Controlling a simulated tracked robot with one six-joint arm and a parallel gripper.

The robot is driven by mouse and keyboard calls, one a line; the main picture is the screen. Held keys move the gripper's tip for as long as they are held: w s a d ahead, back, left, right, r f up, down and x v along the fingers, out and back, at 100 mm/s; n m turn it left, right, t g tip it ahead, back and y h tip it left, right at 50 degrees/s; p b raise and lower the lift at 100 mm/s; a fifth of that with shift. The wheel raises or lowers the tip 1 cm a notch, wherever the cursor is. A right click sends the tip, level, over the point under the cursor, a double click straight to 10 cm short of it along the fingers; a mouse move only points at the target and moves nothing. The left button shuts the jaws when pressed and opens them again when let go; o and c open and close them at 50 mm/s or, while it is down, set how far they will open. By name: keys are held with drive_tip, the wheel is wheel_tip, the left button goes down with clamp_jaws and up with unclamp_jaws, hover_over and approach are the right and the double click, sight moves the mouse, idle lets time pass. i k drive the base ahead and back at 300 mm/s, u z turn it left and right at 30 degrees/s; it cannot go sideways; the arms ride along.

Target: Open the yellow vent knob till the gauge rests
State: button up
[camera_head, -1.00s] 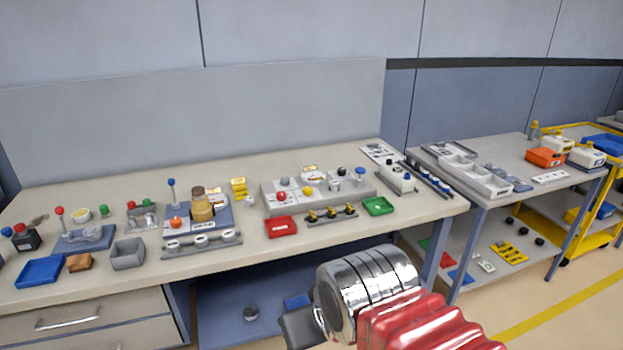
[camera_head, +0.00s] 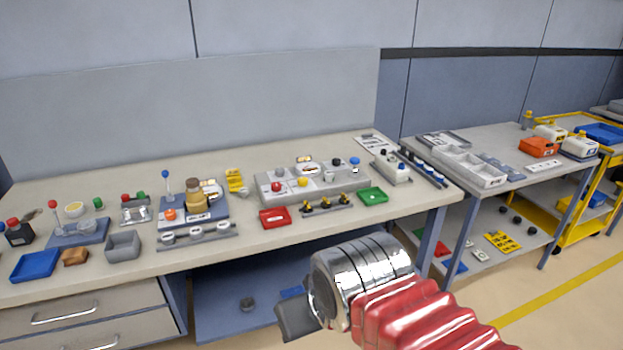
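A small yellow knob (camera_head: 302,183) stands on top of the grey block (camera_head: 350,188) near the middle of the workbench, with a red knob (camera_head: 276,187) to its left. A round white gauge face (camera_head: 306,167) shows just behind the yellow knob; its needle is too small to read. My gripper (camera_head: 290,318) is low in front of the bench edge, well short of the block and apart from everything on the bench. Only a dark part of it shows beyond my chrome wrist, so its fingers cannot be made out.
A red tray (camera_head: 275,217), a rack with yellow-topped pieces (camera_head: 326,205) and a green tray (camera_head: 372,196) lie in front of the block. A blue unit with a tan bottle (camera_head: 196,197) stands to the left. A second table (camera_head: 520,155) is at right.

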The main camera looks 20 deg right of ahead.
sight(302, 182)
drive_tip(key=z, duration=0.25)
drive_tip(key=i, duration=1.55)
drive_tip(key=u, duration=0.65)
